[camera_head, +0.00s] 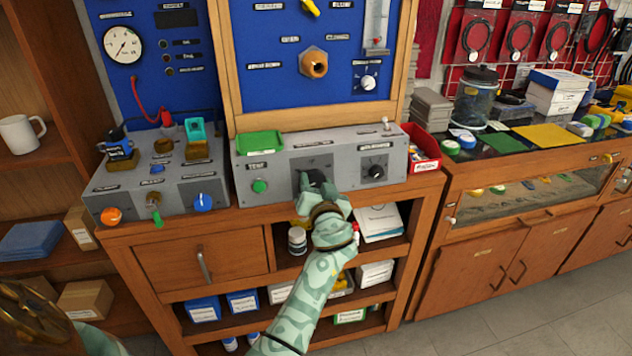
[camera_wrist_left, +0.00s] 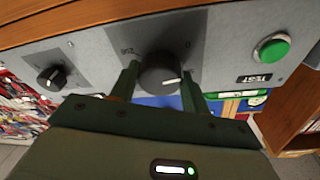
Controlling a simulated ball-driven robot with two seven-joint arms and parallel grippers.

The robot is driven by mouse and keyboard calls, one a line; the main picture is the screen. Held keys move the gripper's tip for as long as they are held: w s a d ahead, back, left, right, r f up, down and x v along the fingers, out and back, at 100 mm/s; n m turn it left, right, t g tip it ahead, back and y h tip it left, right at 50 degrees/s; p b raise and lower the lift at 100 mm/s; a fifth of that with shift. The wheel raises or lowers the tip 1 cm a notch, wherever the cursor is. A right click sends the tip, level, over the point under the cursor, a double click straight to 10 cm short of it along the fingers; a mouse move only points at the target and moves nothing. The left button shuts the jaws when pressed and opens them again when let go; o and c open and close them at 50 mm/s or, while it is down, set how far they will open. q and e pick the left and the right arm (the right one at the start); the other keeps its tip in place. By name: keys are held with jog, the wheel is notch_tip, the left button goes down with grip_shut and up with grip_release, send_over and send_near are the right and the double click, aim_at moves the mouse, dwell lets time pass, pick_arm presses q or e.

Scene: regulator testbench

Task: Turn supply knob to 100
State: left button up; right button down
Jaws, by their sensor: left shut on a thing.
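A dark round knob (camera_wrist_left: 158,73) sits on the middle of the grey control box's front, on a darker plate marked with a 0 and what looks like 250. My left gripper (camera_wrist_left: 160,80) is shut on this knob, one finger on each side. The white mark on the knob points to the right and slightly down in the left wrist view. In the head view, my left gripper (camera_head: 320,187) reaches the box front from below and covers much of the knob. My right gripper is not in view.
The grey control box (camera_head: 220,172) also bears a green button (camera_head: 260,186) and another black knob (camera_head: 376,172). A green tray (camera_head: 260,143) lies on top. A red bin (camera_head: 424,150) stands to its right. A second grey box (camera_head: 130,182) with several fittings stands left.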

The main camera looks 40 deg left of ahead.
pick_arm(q)
jog(key=m+p, duration=0.2)
jog(key=m, duration=0.1)
jog(key=m+h+p, duration=0.1)
jog(key=m, duration=0.1)
jog(key=shift+r+t, duration=0.3)
jog(key=m+p, duration=0.2)
jog(key=m, duration=0.1)
jog(key=m+h+p, duration=0.1)
jog(key=m+p, duration=0.1)
jog(key=m, duration=0.1)
jog(key=shift+h, duration=0.3)
jog(key=m+g+p, duration=0.1)
jog(key=m+p, duration=0.4)
jog(key=shift+r+h, duration=0.1)
jog(key=shift+h, duration=0.2)
jog(key=m+p, duration=0.2)
jog(key=m, duration=0.1)
jog(key=shift+g, duration=0.3)
jog(key=shift+f+m+p, duration=0.25)
jog(key=shift+m+p, duration=0.25)
jog(key=shift+m, duration=0.2)
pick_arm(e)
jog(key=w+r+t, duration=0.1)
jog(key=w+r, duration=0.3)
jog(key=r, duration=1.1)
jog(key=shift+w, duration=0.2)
